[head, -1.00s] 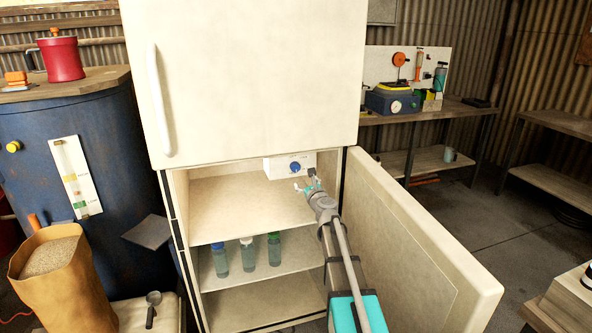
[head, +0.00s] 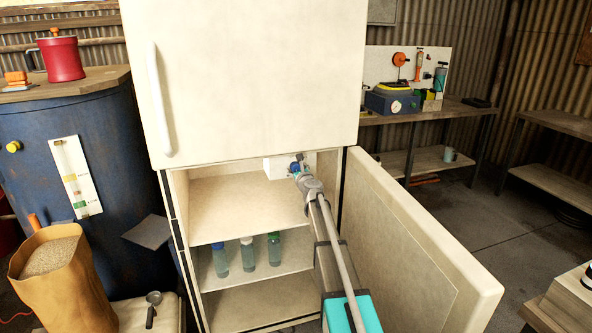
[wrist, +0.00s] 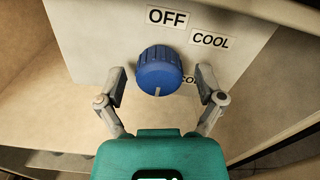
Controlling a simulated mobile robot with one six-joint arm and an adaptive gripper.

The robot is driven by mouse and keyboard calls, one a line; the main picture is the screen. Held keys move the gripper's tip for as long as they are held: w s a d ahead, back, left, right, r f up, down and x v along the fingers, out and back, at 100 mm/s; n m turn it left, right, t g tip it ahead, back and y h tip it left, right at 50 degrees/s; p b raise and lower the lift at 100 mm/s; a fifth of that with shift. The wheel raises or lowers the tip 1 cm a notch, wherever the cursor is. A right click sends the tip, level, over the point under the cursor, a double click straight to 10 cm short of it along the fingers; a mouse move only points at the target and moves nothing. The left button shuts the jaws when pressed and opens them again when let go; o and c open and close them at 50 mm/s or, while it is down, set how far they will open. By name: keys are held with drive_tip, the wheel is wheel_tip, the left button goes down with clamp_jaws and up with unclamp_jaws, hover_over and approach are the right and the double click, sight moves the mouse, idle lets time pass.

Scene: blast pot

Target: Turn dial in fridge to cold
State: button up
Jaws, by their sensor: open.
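The blue ribbed dial (wrist: 160,70) sits on a white control box (wrist: 90,35) under the fridge compartment's ceiling. Its pale pointer line faces down toward my gripper in the wrist view. My gripper (wrist: 160,82) is open, one finger on each side of the dial, with gaps visible. In the head view my gripper (head: 299,167) covers much of the dial and box (head: 274,168).
The fridge (head: 250,80) has its lower door (head: 420,240) open to the right, close beside my arm. Several bottles (head: 248,254) stand on the shelf below. A blue drum (head: 30,160) and a sack of grain (head: 50,270) are at left.

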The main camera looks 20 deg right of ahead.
drive_tip(key=c, duration=1.1)
drive_tip(key=shift+w, duration=0.1)
drive_tip(key=shift+c, duration=0.2)
drive_tip(key=shift+n, duration=0.3)
drive_tip(key=n, duration=1.1)
drive_tip(key=shift+r, duration=0.1)
